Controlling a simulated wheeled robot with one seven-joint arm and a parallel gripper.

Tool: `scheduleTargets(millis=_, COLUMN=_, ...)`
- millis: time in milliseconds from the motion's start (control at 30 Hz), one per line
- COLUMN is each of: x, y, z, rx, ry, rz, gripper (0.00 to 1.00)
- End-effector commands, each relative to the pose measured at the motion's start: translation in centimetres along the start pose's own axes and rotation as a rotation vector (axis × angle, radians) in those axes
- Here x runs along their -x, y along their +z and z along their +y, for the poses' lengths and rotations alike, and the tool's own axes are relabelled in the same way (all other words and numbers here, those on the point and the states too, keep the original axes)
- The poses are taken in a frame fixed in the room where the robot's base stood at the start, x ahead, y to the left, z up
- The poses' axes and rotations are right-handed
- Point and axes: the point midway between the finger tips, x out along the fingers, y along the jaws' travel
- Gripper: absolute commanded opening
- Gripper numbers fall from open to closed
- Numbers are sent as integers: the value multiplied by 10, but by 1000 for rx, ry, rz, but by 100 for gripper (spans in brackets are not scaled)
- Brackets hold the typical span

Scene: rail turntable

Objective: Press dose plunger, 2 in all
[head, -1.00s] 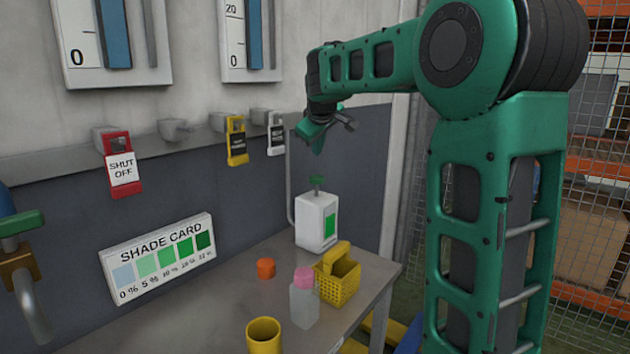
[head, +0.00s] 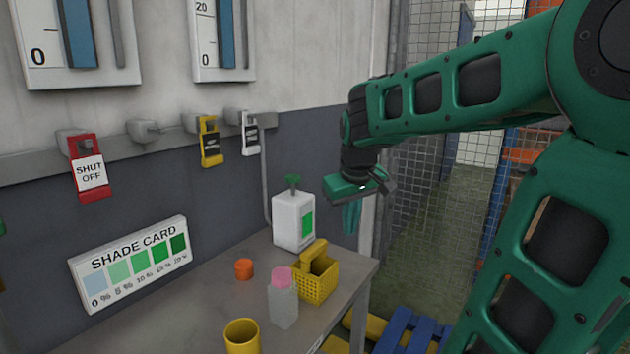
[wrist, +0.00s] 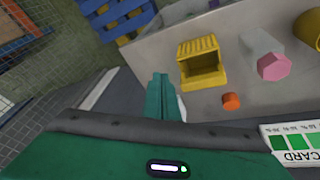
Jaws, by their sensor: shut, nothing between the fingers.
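The dose bottle (head: 288,226) is a white container with a green label and a green plunger (head: 293,182) on top. It stands upright at the back of the bench, near the wall. The plunger stands up above the bottle's top. My gripper (head: 351,218) is shut and empty, pointing down. In the head view it hangs to the right of the bottle, apart from the plunger. In the wrist view my gripper (wrist: 160,92) covers most of the bottle, and only a pale sliver shows beside the fingers. The plunger is hidden there.
On the bench (head: 205,310) stand a yellow basket (head: 316,281), a clear bottle with a pink cap (head: 282,304), an orange cap (head: 244,269) and a yellow cup (head: 241,338). A shade card (head: 135,262) leans at the wall. Blue and yellow pallets (head: 410,331) lie beyond the bench.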

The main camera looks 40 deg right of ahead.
Motion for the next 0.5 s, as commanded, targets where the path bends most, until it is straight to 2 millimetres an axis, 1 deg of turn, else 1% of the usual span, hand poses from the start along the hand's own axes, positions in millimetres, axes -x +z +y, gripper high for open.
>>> scheduleTargets(millis=33, x=-4, y=31, z=-1, rx=-44, ry=-15, rz=-41, gripper=0)
scheduleTargets(millis=67, x=-6, y=49, z=-3, rx=-72, ry=-24, rz=-68, gripper=0)
scheduleTargets(millis=100, x=-9, y=72, z=-5, rx=-110, ry=-34, rz=-101, gripper=0)
scheduleTargets(millis=167, x=-13, y=105, z=-9, rx=-162, ry=-49, rz=-152, gripper=0)
scheduleTargets(millis=200, x=-16, y=126, z=-13, rx=-194, ry=-58, rz=-184, gripper=0)
scheduleTargets(millis=300, x=-20, y=170, z=-20, rx=-263, ry=-74, rz=-251, gripper=0)
scheduleTargets(millis=333, x=-21, y=181, z=-23, rx=-281, ry=-78, rz=-269, gripper=0)
scheduleTargets(millis=400, x=-23, y=201, z=-28, rx=-312, ry=-84, rz=-302, gripper=0)
scheduleTargets(millis=500, x=-25, y=220, z=-32, rx=-342, ry=-90, rz=-334, gripper=0)
